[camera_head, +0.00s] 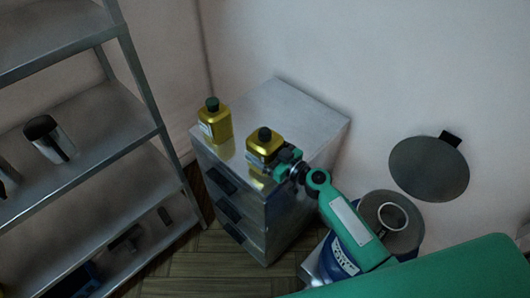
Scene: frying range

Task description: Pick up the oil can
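Two yellow-gold oil cans with dark caps stand in the head view at a metal drawer cabinet (277,105). One can (215,124) is upright on the cabinet top at the left. The other can (262,146) is nearer, by the front edge, with a pale label on its left face. My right gripper (280,161) is against the right side of this nearer can, its arm coming in from the lower right. The fingertips are partly hidden and small, so I cannot tell whether they are closed on the can. My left gripper is out of view.
A metal shelf rack (150,88) with a dark-and-silver container (49,138) stands at the left. A round dark disc (429,168) is at the right by the wall.

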